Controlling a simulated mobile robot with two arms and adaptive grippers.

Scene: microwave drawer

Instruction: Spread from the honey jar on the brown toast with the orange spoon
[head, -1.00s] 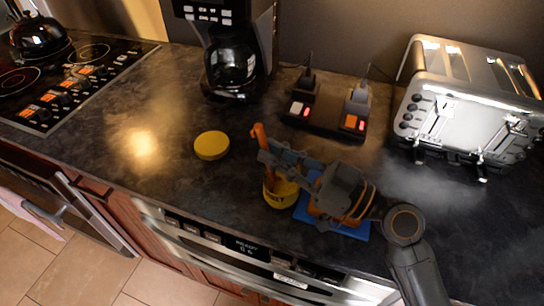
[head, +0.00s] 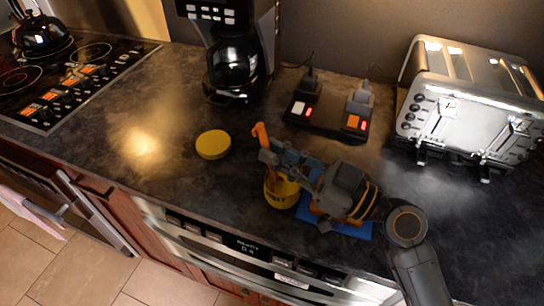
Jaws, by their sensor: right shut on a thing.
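The yellow honey jar (head: 279,194) stands near the counter's front edge, partly covered by my right gripper. My right gripper (head: 268,157) is shut on the orange spoon (head: 260,133), whose handle end sticks up above the fingers. The spoon's lower part is hidden by the gripper and jar, so I cannot tell whether it is inside the jar. A blue board (head: 352,230) lies under my right gripper and wrist. The brown toast is not clearly seen; my gripper covers most of the board. My left gripper is not in view.
A yellow lid (head: 213,144) lies flat left of the jar. A coffee maker (head: 236,60), a power strip with plugs (head: 326,117) and a silver toaster (head: 465,105) stand at the back. The counter left of the lid is clear up to the stove (head: 65,85).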

